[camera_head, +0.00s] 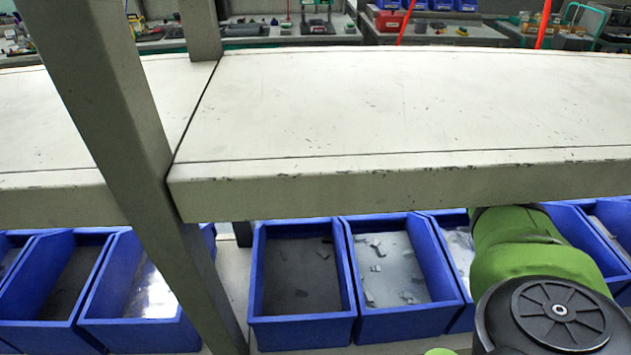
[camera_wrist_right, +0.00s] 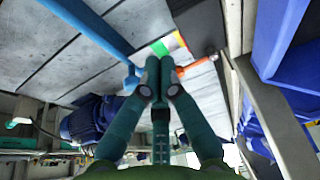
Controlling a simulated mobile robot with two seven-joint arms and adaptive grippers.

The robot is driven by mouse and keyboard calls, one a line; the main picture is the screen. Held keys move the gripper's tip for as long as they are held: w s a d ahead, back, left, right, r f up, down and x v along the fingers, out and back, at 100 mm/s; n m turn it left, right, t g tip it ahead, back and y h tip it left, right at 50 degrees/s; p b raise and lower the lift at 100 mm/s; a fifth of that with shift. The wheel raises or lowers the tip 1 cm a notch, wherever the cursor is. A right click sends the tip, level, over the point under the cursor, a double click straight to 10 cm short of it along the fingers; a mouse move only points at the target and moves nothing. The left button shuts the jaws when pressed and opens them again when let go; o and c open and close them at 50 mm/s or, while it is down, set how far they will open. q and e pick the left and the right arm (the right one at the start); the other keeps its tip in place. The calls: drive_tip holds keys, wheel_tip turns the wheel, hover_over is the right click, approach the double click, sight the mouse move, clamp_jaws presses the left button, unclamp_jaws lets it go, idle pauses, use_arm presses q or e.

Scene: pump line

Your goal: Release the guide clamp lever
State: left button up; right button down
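In the right wrist view my right gripper (camera_wrist_right: 160,66) has its two teal fingers brought together at the tips, with nothing visible between them. An orange bar (camera_wrist_right: 198,64) and a small panel with green, white and orange patches (camera_wrist_right: 168,45) show just beyond the fingertips. I cannot tell whether the orange bar is the guide clamp lever, or whether the fingertips touch anything. In the head view only my green right arm shows at the lower right, reaching under the pale worktop; its gripper is hidden. My left gripper is in neither view.
The pale worktop (camera_head: 400,105) spans the head view, with a grey post (camera_head: 110,130) at left. Several blue bins (camera_head: 300,318) stand below its front edge, some holding small pieces. In the wrist view a blue bar (camera_wrist_right: 90,25) and a grey post (camera_wrist_right: 275,120) flank the gripper.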

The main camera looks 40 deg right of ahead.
drive_tip(key=w+a+r+m+t+y, duration=0.2)
drive_tip(key=w+a+r+t+y, duration=0.25)
drive_tip(key=a, duration=0.35)
wheel_tip(320, 180, down, 9)
drive_tip(key=w+a+p, duration=0.1)
drive_tip(key=w, duration=0.1)
drive_tip(key=shift+a+r+g+h+p, duration=0.15)
drive_tip(key=shift+a+g+h+p, duration=0.2)
drive_tip(key=shift+h+p, duration=0.1)
drive_tip(key=shift+w, duration=0.1)
